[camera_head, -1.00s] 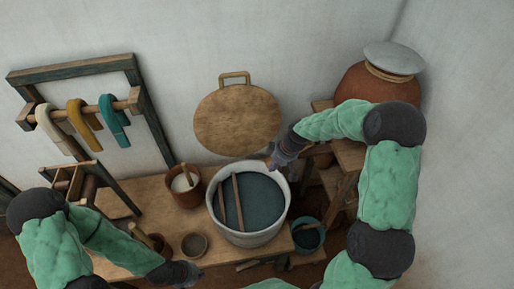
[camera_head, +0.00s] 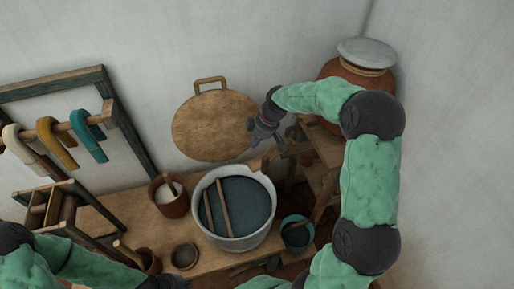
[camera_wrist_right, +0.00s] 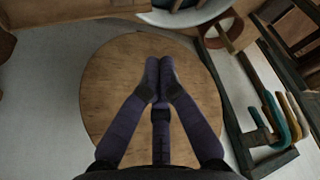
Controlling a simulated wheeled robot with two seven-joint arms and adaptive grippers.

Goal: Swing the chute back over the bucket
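A wooden piece that looks like the chute (camera_head: 286,152) runs from the stand under the jar, its brown end at the far right rim of the big white vat (camera_head: 272,222). The small blue bucket (camera_head: 297,233) stands right of the vat, nearer the front. My right gripper (camera_head: 256,133) is above and apart from the chute's end, in front of the round wooden lid. In the wrist view, my right gripper (camera_wrist_right: 160,65) has its fingertips together, with nothing seen between them. My left gripper (camera_head: 175,283) is at the bottom edge, partly cut off; its fingers are unclear.
The round wooden lid (camera_head: 212,125) leans on the wall. A lidded clay jar (camera_head: 335,72) stands at the back right. A brown pot (camera_head: 170,200) and a small bowl (camera_head: 185,256) sit on the bench (camera_head: 100,207). A frame with yarn hanks (camera_head: 90,140) stands left.

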